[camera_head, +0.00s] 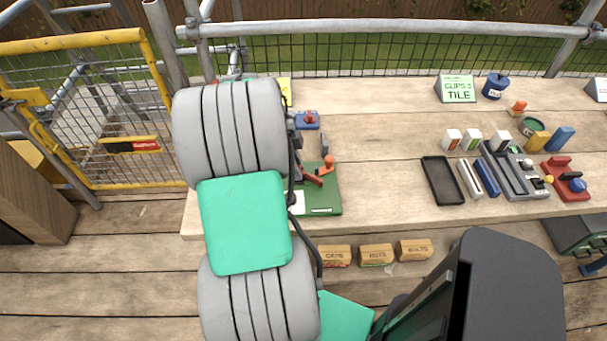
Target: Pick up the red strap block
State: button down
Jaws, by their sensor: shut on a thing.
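My arm (243,222) reaches up the left part of the picture over the bench. Its end is hidden behind its own grey and green links, so I cannot make out my gripper or what lies between its jaws. A red piece (313,179) shows just right of the arm, beside an orange knob (328,161), over a green board (325,196). Another red block (559,169) with a blue round part lies at the right end of the bench. I cannot tell which one is the strap block.
The wooden bench (385,115) is clear in its middle. A black tray (442,181), a grey holder (512,172) and small boxes stand at right. A blue block (307,121) is near the arm. Labelled boxes (376,255) sit below the front edge. Scaffold rails (380,28) run behind.

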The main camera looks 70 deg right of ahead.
jog(key=shift+r, duration=0.1)
jog(key=shift+r+p, duration=1.3)
jog(key=shift+r, duration=0.9)
jog(key=shift+s, duration=0.1)
